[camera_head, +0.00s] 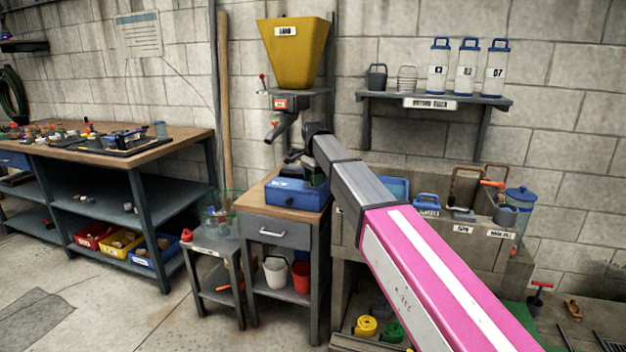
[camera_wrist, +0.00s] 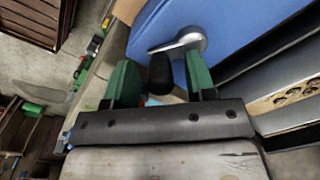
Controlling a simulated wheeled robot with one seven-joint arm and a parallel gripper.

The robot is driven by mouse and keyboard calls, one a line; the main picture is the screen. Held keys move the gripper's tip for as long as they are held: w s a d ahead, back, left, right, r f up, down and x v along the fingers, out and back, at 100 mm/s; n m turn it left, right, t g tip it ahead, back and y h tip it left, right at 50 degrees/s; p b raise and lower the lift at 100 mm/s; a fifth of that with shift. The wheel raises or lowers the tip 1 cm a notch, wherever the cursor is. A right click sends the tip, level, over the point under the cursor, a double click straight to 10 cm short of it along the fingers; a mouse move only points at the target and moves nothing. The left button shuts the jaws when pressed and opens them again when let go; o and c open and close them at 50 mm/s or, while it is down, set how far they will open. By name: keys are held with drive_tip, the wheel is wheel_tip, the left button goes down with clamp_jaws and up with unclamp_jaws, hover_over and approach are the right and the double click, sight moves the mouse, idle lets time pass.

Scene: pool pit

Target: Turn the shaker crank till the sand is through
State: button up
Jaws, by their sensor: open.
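The blue shaker box (camera_head: 290,195) sits on the small wood-topped cabinet below the yellow sand hopper (camera_head: 293,52). In the wrist view, the box's blue side (camera_wrist: 225,25) fills the upper right. Its silver crank arm (camera_wrist: 180,43) ends in a black knob (camera_wrist: 160,74). My gripper (camera_wrist: 160,78) has two green fingers spread apart, with the knob showing between them and a gap on each side. In the head view, my gripper (camera_head: 312,174) is at the right end of the box, partly hidden by my arm. I cannot see any sand.
The hopper's grey spout (camera_head: 280,128) hangs just above and left of my wrist. A low stool (camera_head: 212,248) with a clear green-rimmed bowl (camera_head: 222,215) stands left of the cabinet (camera_head: 270,233). A concrete sink (camera_head: 430,240) with tools is to the right.

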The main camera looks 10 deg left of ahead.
drive_tip(key=c, duration=0.9)
drive_tip(key=shift+c, duration=0.2)
